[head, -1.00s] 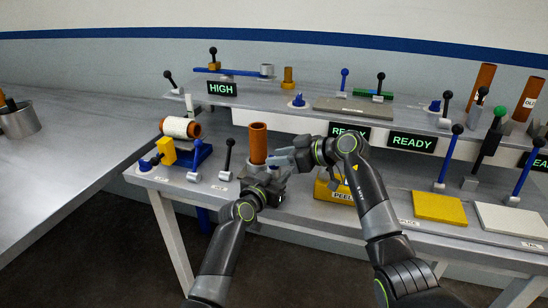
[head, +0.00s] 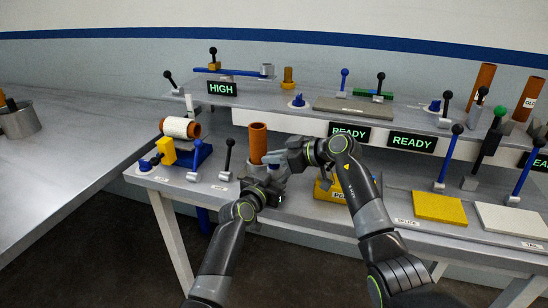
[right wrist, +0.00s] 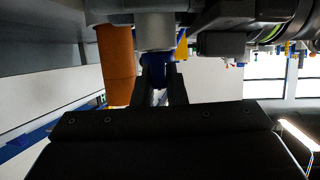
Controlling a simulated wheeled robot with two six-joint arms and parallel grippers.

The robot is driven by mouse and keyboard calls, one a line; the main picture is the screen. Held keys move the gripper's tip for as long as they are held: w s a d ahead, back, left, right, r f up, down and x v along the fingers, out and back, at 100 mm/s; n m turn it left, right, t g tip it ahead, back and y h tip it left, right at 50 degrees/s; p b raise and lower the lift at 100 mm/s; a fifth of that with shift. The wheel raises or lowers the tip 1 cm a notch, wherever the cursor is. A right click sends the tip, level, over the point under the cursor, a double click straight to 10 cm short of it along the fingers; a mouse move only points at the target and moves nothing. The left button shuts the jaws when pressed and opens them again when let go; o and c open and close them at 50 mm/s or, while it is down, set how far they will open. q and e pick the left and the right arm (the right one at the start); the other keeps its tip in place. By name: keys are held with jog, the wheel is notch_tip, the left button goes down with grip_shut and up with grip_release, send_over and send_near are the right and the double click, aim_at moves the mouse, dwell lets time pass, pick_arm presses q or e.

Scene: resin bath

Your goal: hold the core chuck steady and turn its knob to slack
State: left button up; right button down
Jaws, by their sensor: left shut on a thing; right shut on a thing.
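The core chuck (head: 254,171) is a grey holder on the bench with an orange core tube (head: 258,143) standing upright in it. My left gripper (head: 262,180) is shut on the chuck's body from the front; its fingertips are largely hidden. My right gripper (head: 276,160) reaches in from the right side of the chuck. In the right wrist view, its dark fingers (right wrist: 160,90) are shut on the blue knob (right wrist: 156,68), below a grey cylindrical part. The orange tube (right wrist: 117,65) shows just left of them. The knob's turn position cannot be read.
A yellow bin (head: 325,189) stands close right of the chuck, partly behind my right arm. A black-knobbed lever (head: 228,157) stands close left. Further left is a white roll (head: 180,128) on a blue stand. The raised shelf (head: 300,115) runs behind.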

jog(key=shift+n+g+y, duration=0.4)
jog(key=shift+n+g, duration=0.4)
jog(key=c, duration=1.5)
grip_release()
jog(key=shift+o, duration=0.2)
jog(key=shift+d, duration=0.1)
jog(key=v, duration=1.2)
